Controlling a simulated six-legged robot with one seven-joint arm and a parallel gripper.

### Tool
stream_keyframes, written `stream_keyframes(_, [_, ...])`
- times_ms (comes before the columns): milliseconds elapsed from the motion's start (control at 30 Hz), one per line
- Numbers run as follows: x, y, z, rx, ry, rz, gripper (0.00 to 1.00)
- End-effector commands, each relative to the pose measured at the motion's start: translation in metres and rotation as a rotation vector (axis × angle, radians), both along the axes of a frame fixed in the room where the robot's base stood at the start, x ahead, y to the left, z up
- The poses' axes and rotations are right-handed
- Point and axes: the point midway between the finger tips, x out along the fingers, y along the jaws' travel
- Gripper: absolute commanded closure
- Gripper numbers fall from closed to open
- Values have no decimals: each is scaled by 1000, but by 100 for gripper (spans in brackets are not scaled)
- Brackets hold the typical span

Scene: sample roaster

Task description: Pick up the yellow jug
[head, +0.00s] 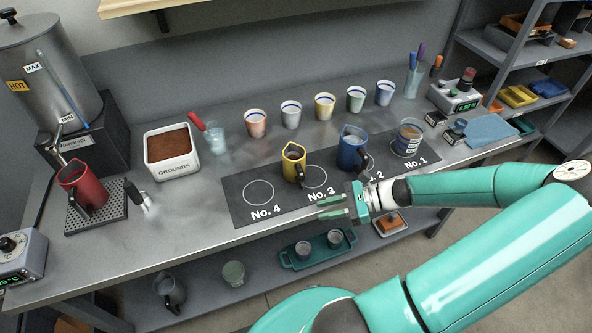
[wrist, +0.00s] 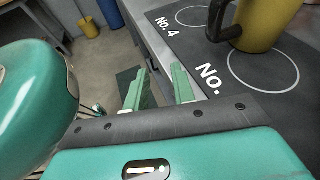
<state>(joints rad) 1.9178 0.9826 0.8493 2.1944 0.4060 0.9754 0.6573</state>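The yellow jug (head: 292,166) stands upright on the dark numbered mat (head: 240,185), beside and partly over the No. 3 circle. Its dark handle faces the front of the counter. In the wrist view its lower part shows at the top right (wrist: 266,24), with the handle on its left. My gripper (head: 322,207) is at the counter's front edge, right of and nearer than the jug. In the wrist view its two green fingers (wrist: 160,80) are apart with nothing between them. The jug is outside the fingers, and its top is cut off there.
Several small cups line the back. A red jug (head: 84,190) stands on a drip tray at left. A green tray (head: 318,250) is on the lower shelf.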

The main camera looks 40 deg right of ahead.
Motion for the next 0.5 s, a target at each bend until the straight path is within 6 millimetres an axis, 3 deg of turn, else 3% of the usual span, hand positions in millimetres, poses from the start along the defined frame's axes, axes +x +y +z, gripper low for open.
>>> stream_keyframes(100, [-2,-28,11,138,-76,-165,74])
stream_keyframes(300, [-10,-61,28,267,-167,-325,74])
stream_keyframes(500, [0,-59,32,292,-186,-350,74])
